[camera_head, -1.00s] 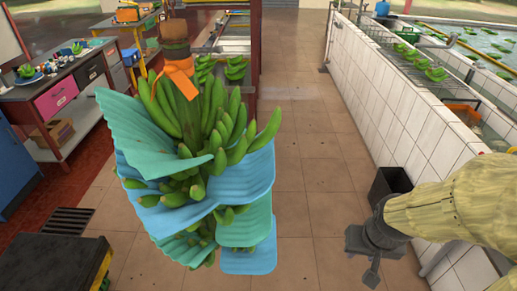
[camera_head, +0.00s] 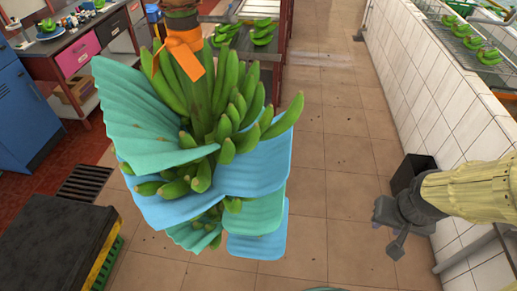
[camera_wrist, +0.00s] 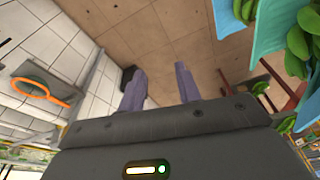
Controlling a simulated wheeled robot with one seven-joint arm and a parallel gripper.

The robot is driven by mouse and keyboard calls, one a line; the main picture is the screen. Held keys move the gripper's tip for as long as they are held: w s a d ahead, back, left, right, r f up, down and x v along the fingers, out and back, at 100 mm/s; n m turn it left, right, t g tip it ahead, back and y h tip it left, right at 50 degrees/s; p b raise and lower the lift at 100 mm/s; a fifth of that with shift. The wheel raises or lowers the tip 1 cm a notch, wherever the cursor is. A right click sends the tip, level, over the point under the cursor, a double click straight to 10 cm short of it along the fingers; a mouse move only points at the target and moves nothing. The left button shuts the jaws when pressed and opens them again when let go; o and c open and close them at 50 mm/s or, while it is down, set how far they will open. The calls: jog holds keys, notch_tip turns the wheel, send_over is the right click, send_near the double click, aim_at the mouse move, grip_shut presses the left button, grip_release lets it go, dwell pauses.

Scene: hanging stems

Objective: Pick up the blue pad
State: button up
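A hanging bunch of green bananas (camera_head: 232,100) with an orange ribbon (camera_head: 185,48) fills the left middle of the head view. Wavy blue and teal pads are tucked among its tiers. A wide blue pad (camera_head: 250,178) wraps across the middle, and another blue pad (camera_head: 257,246) hangs lowest. A teal pad (camera_head: 130,115) fans out at the upper left, and another teal pad (camera_head: 262,218) sits lower right. My gripper (camera_head: 397,246) is right of the bunch, apart from it. In the wrist view its two fingers (camera_wrist: 161,86) are spread and empty; pads (camera_wrist: 275,30) show at the upper right.
A white tiled wall (camera_head: 440,110) runs along the right, with a dark bin (camera_head: 411,170) at its foot near my gripper. A dark-topped platform (camera_head: 50,245) stands at lower left. A workbench with drawers (camera_head: 95,45) is behind. The tiled floor (camera_head: 340,150) between bunch and wall is clear.

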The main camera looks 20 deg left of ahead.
jog(key=w+a+r+y, duration=0.4)
jog(key=a+r, duration=0.1)
jog(key=a, duration=0.3)
jog(key=w+a+r+y, duration=0.3)
jog(key=a+r+y, duration=0.2)
jog(key=a, duration=0.4)
jog(key=shift+w+r+n, duration=0.15)
jog(key=shift+w+n, duration=0.2)
jog(key=shift+n, duration=0.05)
jog(key=p+x, duration=0.2)
jog(key=x, duration=1)
jog(key=shift+w+a, duration=0.2)
jog(key=shift+r, duration=0.1)
jog(key=shift+a, duration=0.1)
